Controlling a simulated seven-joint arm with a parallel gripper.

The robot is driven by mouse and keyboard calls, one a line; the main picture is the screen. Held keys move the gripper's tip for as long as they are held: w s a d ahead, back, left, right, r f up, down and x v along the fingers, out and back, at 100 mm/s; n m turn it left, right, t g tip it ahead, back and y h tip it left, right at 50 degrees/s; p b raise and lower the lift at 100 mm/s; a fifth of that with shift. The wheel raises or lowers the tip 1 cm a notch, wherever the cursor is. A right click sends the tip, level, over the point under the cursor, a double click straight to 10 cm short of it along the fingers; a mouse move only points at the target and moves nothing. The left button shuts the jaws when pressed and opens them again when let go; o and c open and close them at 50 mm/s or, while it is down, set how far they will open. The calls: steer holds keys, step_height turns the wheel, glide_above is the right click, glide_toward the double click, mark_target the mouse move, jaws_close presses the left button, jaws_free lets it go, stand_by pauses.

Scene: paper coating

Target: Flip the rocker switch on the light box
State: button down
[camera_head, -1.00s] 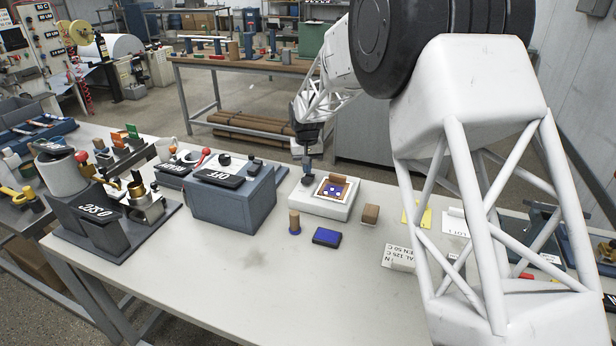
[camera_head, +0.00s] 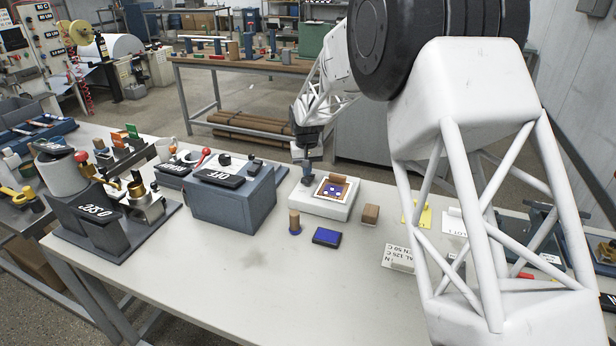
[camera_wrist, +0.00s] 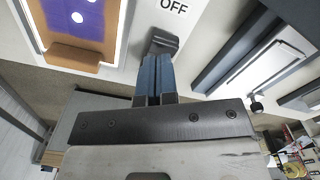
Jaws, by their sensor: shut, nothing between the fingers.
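The white light box (camera_head: 312,207) stands near the back edge of the table, with a brown-bordered sheet with a blue-purple patch (camera_head: 332,190) on top. It also shows in the wrist view (camera_wrist: 136,18). The black rocker switch (camera_wrist: 163,42) is on the box's top beside the printed word OFF (camera_wrist: 174,6). My gripper (camera_wrist: 155,62) is shut and empty, its blue fingertips at the near edge of the switch. They overlap it slightly; I cannot tell whether they touch. In the head view, my gripper (camera_head: 308,180) is at the box's left back corner.
A blue-grey machine (camera_head: 232,205) with a black display stands left of the light box. A wooden-handled stamp (camera_head: 294,221), a blue pad (camera_head: 327,236) and a wooden block (camera_head: 370,214) sit in front. The table's front is clear.

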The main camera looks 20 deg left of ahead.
steer(key=shift+f, duration=0.85)
stand_by(0.7)
steer(key=shift+r, duration=0.2)
steer(key=shift+r, duration=3.35)
